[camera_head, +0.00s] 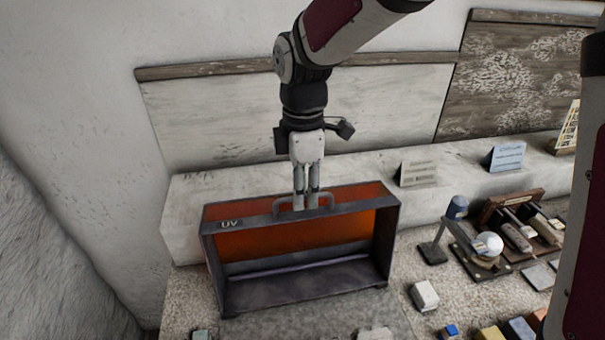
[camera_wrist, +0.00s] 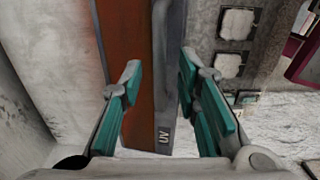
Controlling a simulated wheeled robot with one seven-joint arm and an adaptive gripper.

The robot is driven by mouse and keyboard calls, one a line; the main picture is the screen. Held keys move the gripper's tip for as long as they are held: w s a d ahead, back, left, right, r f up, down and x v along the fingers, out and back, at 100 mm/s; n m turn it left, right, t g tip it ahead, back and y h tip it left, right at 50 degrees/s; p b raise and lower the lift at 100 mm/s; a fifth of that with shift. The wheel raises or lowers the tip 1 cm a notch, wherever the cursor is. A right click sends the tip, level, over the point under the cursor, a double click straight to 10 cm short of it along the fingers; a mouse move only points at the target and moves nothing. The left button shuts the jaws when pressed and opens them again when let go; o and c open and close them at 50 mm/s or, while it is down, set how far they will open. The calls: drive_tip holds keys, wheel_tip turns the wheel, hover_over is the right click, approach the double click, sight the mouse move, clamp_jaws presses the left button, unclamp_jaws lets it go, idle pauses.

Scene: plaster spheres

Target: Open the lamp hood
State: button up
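The lamp hood is a dark box with a "UV" label, orange panels and a dark top front bar (camera_head: 245,222). A grey loop handle (camera_head: 278,207) sits on this bar. The hood also shows in the wrist view as an orange panel and grey bar (camera_wrist: 172,110). The lower front shows a grey interior. I cannot tell how far the hood is raised. My gripper (camera_head: 306,206) points down at the handle. In the wrist view my gripper's teal fingertips (camera_wrist: 158,75) are apart, with the bar running below and between them. The fingers partly hide the handle in the head view.
The hood stands on a speckled bench close to the left wall. To its right are a white block (camera_head: 424,296), a small stand with a white ball (camera_head: 487,245) and a tray of tools (camera_head: 520,230). Cards (camera_head: 505,156) stand on the ledge behind.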

clamp_jaws()
drive_tip(key=s+d+p, duration=0.1)
drive_tip(key=s+p, duration=0.1)
drive_tip(key=s, duration=0.4)
drive_tip(key=shift+r+p, duration=0.3)
drive_tip(key=shift+p, duration=0.1)
drive_tip(key=shift+d, duration=0.1)
unclamp_jaws()
drive_tip(key=shift+r, duration=0.1)
wheel_tip(320, 180, up, 12)
drive_tip(key=shift+s, duration=0.1)
